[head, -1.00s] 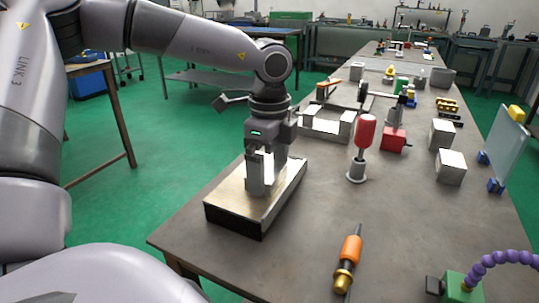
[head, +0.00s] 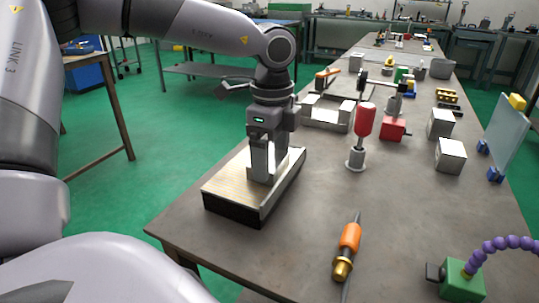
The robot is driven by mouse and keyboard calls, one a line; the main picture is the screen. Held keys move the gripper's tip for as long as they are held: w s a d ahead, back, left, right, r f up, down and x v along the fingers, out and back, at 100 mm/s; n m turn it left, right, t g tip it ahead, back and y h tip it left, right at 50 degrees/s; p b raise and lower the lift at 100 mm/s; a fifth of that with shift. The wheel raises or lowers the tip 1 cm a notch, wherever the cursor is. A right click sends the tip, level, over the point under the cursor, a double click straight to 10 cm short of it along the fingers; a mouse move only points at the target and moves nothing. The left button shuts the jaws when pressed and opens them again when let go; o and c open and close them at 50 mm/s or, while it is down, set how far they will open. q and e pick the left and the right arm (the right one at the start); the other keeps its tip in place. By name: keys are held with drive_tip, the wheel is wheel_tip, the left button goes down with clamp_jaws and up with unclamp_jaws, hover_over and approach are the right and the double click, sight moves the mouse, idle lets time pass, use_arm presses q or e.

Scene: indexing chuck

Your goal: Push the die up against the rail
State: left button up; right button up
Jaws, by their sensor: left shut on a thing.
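A small grey metal block, which looks like the die (head: 262,171), stands upright on a flat chuck plate with a fine-striped light top (head: 232,188) and dark sides. My left gripper (head: 263,160) reaches down over the plate, with its fingers shut on the block. The fingers hide the block's upper part. A bright strip at the plate's right and far side may be the rail (head: 294,160); the gripper partly hides it, and I cannot tell whether the block touches it. My right gripper is out of view.
The plate sits at the table's (head: 310,240) near left edge. Behind are a grey metal fixture (head: 326,114) and a red block (head: 393,129). Bare table lies between.

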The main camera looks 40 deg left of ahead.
use_arm(q)
drive_tip(key=shift+w+d, duration=0.1)
drive_tip(key=shift+d, duration=0.15)
idle(0.6)
drive_tip(key=o, duration=1.5)
drive_tip(key=shift+c, duration=0.2)
wheel_tip(320, 180, up, 7)
drive_tip(key=shift+r, duration=0.2)
drive_tip(key=shift+f, duration=0.1)
